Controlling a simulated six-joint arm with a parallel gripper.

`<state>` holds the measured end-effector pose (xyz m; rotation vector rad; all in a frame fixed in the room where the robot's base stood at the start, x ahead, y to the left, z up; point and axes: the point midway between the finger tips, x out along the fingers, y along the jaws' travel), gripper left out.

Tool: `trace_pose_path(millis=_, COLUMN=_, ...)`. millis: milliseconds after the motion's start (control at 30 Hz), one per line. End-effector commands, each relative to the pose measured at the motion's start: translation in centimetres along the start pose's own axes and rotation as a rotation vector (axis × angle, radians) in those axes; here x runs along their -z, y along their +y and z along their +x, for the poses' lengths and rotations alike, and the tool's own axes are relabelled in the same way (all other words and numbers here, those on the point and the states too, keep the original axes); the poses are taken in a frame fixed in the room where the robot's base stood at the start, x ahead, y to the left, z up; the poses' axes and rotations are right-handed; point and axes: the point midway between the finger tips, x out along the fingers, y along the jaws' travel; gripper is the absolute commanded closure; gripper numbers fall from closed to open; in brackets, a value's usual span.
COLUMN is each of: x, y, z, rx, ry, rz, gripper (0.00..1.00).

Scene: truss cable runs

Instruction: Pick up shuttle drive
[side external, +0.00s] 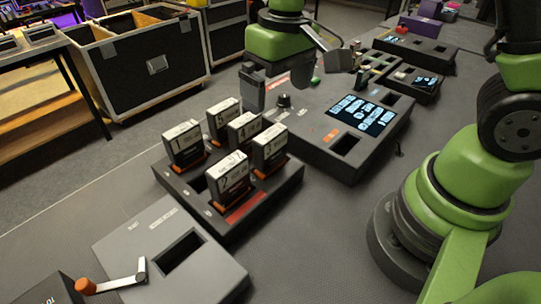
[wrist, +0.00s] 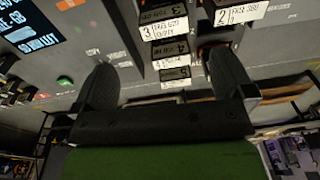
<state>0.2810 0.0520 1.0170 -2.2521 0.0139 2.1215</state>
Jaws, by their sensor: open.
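Several upright drives with white numbered labels and orange bases stand in a dark dock (side external: 285,186) in the side external view: drive 1 (side external: 184,145), drive 5 (side external: 224,121), drive 4 (side external: 243,131), drive 2 (side external: 228,179) and drive 3 (side external: 269,150). I cannot tell which one is the shuttle drive.
The console (side external: 330,138) has a lit screen, a dark knob and a slot. A grey slotted box (side external: 165,240) with an orange-ended lever stands at the front left. Smaller panels (side external: 415,47) stand at the back right. The table in front of the console is clear.

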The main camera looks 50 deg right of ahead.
Motion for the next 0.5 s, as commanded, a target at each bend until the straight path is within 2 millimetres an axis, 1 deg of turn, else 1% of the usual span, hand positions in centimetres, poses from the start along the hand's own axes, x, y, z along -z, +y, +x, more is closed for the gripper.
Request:
trace_pose_path(millis=33, x=0.2, y=-0.2, z=1.1, rx=-0.011, ry=-0.026, rz=-0.015, gripper=0.00)
trace_pose_path(millis=167, x=0.5, y=-0.4, z=2.7, rx=-0.026, ry=-0.057, rz=-0.038, gripper=0.00)
trace_pose_path(millis=267, x=0.5, y=-0.4, z=4.0, rx=-0.029, ry=-0.066, rz=-0.043, gripper=0.00)
trace_pose_path(millis=400, x=0.3, y=-0.3, z=6.1, rx=-0.029, ry=-0.067, rz=-0.042, gripper=0.00)
trace_pose_path(millis=500, x=0.3, y=-0.3, z=7.1, rx=-0.028, ry=-0.064, rz=-0.041, gripper=0.00)
